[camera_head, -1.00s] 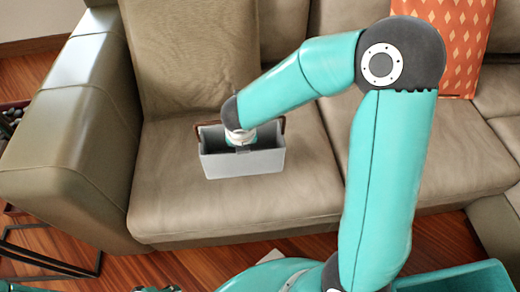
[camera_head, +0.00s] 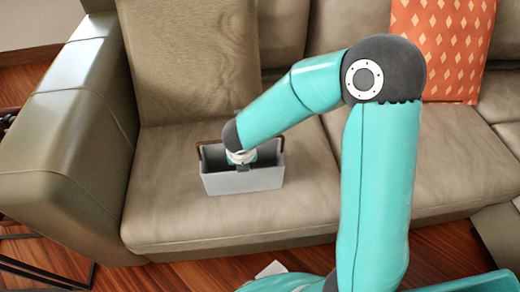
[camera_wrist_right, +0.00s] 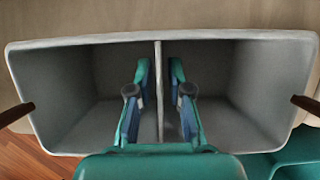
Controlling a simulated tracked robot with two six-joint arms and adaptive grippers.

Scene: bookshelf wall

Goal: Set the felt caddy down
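The grey felt caddy (camera_head: 243,181) stands upright on the sofa seat (camera_head: 160,215), and appears to rest on it. It has brown handles at its ends and a central divider (camera_wrist_right: 158,90) between two empty-looking compartments. My right gripper (camera_wrist_right: 159,75) reaches down into the caddy from above. Its fingers are apart, one on each side of the divider, with a visible gap to it. In the head view the fingers are hidden inside the caddy under my right wrist. My left gripper is not in view.
The sofa armrest (camera_head: 70,160) rises left of the caddy, and a back cushion (camera_head: 190,60) stands behind it. An orange patterned pillow (camera_head: 445,50) leans at the right. The seat around the caddy is clear. Wooden floor (camera_head: 190,272) lies in front.

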